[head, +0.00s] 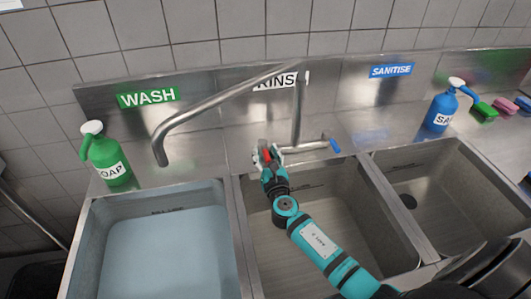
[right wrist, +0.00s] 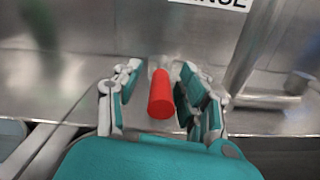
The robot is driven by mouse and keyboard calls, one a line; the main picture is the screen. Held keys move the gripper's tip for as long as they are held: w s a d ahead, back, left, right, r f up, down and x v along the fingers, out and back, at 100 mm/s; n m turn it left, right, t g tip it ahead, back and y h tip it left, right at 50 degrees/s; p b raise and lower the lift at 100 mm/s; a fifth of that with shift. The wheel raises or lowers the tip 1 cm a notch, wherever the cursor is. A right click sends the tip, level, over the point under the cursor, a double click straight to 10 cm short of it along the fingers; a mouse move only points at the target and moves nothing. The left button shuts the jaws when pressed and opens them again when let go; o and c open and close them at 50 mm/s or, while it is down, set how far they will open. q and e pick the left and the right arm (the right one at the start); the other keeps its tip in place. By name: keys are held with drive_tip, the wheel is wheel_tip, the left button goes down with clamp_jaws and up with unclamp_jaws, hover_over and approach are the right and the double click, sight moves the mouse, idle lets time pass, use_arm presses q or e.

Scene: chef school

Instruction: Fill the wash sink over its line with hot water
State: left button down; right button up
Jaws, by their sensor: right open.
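The wash sink (head: 88,235) is at the left under the green WASH sign (head: 148,97). Pale bluish water (head: 170,260) stands in it. A small dark mark (head: 168,211) shows on its back wall; I cannot tell exactly how the water sits against it. The tap's spout (head: 159,148) hangs over the back of the wash sink, with no stream visible. My right gripper (head: 265,157) is at the red tap handle. In the right wrist view, the red handle (right wrist: 160,95) stands between the open fingers (right wrist: 155,98), apparently untouched. My left gripper is out of view.
The rinse sink (head: 375,215) is in the middle, under my right arm, and the sanitise sink (head: 465,165) is at the right. A green soap bottle (head: 108,160) and blue sanitiser bottle (head: 440,112) stand behind.

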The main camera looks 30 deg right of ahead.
drive_tip(key=shift+w, duration=0.15)
drive_tip(key=shift+c, duration=0.3)
clamp_jaws()
